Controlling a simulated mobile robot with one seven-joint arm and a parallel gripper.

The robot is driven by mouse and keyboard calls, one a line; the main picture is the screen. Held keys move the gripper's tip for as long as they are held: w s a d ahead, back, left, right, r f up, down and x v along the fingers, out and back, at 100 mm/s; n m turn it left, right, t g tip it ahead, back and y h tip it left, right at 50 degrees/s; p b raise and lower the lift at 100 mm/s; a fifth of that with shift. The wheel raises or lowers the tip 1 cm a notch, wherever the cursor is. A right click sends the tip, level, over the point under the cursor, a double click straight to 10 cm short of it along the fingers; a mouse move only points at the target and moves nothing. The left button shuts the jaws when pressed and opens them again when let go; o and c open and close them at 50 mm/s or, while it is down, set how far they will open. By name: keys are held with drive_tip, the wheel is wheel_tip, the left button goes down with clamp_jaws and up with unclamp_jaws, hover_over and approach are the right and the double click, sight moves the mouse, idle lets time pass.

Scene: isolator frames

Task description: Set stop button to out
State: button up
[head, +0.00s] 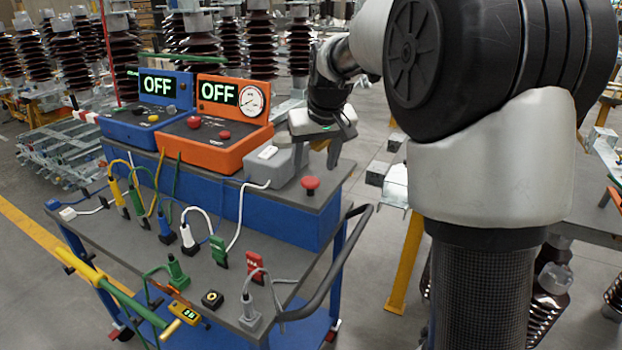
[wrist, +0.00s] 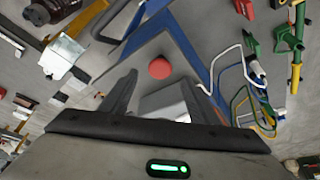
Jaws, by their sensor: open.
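The stop button (head: 310,184) is a red mushroom-shaped knob on the right end of the cart's raised grey top. Whether it is pressed in or out cannot be told. My gripper (head: 327,152) is above and slightly behind the button, apart from it and empty. In the wrist view the red button (wrist: 159,68) shows ahead, between and just beyond the open fingers of my gripper (wrist: 158,85).
A grey box (head: 268,168) with a white cable stands left of the button. An orange unit (head: 215,143) and a blue unit (head: 140,125) both display OFF. Plugs, cables and a black handle (head: 345,255) occupy the lower cart. Insulators stand behind.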

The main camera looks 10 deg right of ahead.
sight(311, 181)
drive_tip(key=x, duration=0.5)
drive_tip(key=shift+b, duration=0.3)
